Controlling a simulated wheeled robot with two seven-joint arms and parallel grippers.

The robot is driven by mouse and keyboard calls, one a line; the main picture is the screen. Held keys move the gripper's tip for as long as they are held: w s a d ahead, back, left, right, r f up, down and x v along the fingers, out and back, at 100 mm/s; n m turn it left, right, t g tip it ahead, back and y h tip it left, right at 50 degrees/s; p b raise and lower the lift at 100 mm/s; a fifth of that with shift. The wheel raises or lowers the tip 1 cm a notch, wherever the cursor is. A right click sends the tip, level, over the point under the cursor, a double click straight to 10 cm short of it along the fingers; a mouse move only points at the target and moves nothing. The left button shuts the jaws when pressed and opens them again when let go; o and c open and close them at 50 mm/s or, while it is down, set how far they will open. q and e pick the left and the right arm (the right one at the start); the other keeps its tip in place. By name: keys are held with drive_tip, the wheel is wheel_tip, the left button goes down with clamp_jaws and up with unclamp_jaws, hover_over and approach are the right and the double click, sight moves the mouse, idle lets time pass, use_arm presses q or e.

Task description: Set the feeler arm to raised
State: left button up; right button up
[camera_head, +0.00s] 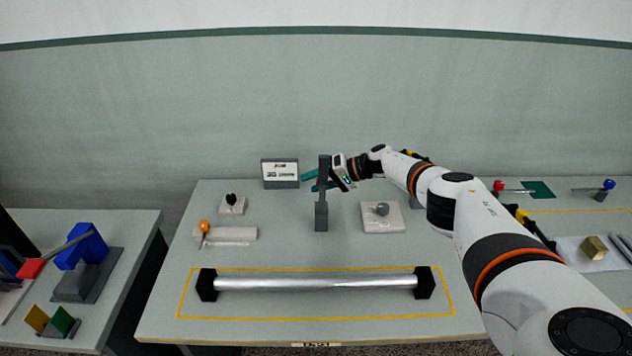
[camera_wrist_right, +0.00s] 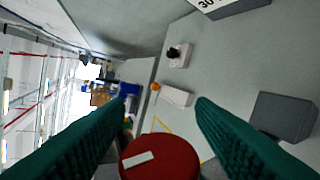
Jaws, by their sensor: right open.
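A dark grey upright post (camera_head: 321,215) stands on the middle table near its back. I take it to be the feeler arm's stand, but I cannot make out the arm's pose. My right gripper (camera_head: 313,181) is beside the post's upper part, its teal fingers spread and overlapping the post in the head view. In the right wrist view, the open fingers (camera_wrist_right: 162,108) have a red round piece with a white mark (camera_wrist_right: 160,160) low between them; I cannot tell whether they touch it. A grey block (camera_wrist_right: 283,117) is right of the fingers. My left gripper is not in view.
A sign (camera_head: 280,174) stands behind the post. Small blocks with a black knob (camera_head: 231,199), an orange knob (camera_head: 204,226) and a grey knob (camera_head: 382,209) are nearby. A silver roller (camera_head: 315,283) lies in front inside a yellow outline. Side tables stand left and right.

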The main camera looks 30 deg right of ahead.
drive_tip(key=b+v, duration=0.1)
drive_tip(key=v, duration=1.1)
idle(0.5)
